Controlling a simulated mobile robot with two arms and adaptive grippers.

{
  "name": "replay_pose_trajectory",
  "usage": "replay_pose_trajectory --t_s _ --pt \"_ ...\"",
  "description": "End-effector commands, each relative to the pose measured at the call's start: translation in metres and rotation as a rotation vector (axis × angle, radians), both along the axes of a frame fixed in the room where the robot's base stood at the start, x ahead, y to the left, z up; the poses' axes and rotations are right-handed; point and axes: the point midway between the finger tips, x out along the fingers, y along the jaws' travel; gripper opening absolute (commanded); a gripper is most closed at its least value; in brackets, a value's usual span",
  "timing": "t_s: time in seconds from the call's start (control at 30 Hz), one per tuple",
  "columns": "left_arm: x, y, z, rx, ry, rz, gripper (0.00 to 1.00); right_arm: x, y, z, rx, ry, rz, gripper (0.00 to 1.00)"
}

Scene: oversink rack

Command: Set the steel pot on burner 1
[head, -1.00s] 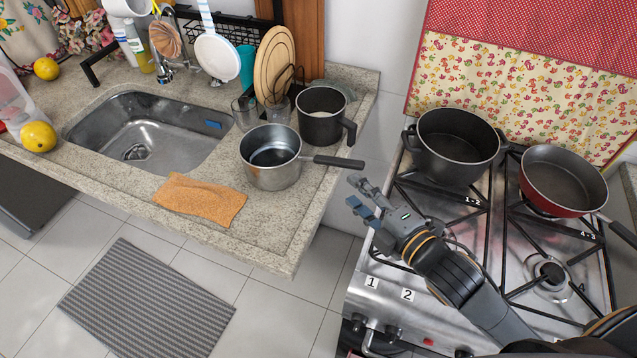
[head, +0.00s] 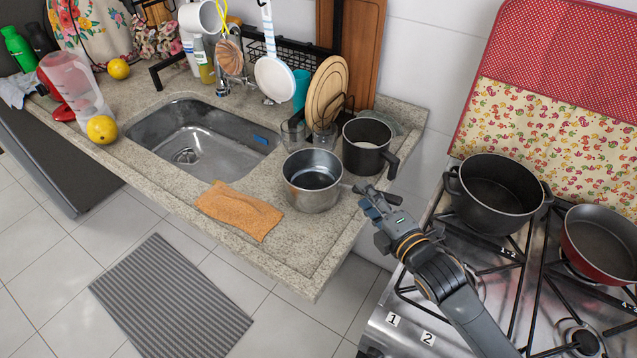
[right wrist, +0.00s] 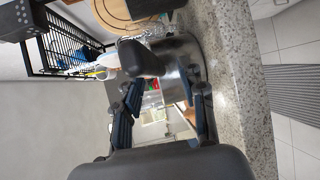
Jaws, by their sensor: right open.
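The steel pot (head: 313,183) stands upright on the granite counter right of the sink, its dark handle (head: 392,198) pointing right towards the stove. My right gripper (head: 372,203) is open at the handle, with its fingers close to it. In the right wrist view, the handle (right wrist: 140,58) shows just ahead of and between the spread fingers (right wrist: 162,118), with the pot's steel wall (right wrist: 182,62) behind; contact cannot be told. The label 1 (head: 393,320) is on the stove's front left edge. The front left burner is partly hidden by my right arm. My left gripper is not in view.
A dark pot (head: 367,145) stands close behind the steel pot, near glasses (head: 293,133). An orange cloth (head: 238,210) lies in front. A black pot (head: 495,193) is on the back left burner, and a red pan (head: 602,243) is to its right.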

Motion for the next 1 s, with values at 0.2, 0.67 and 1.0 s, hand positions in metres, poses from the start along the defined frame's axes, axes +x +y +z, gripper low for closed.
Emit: replay_pose_trajectory --t_s 0.2,0.67,1.0 --pt "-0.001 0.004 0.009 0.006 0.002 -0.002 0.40 0.025 0.012 -0.001 0.001 0.000 -0.001 0.41" --pt "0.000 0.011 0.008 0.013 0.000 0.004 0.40 0.026 0.013 -0.003 0.000 0.000 0.000 0.02" --pt "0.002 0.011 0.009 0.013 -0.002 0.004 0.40 0.027 0.013 0.000 0.005 -0.006 0.000 0.00"
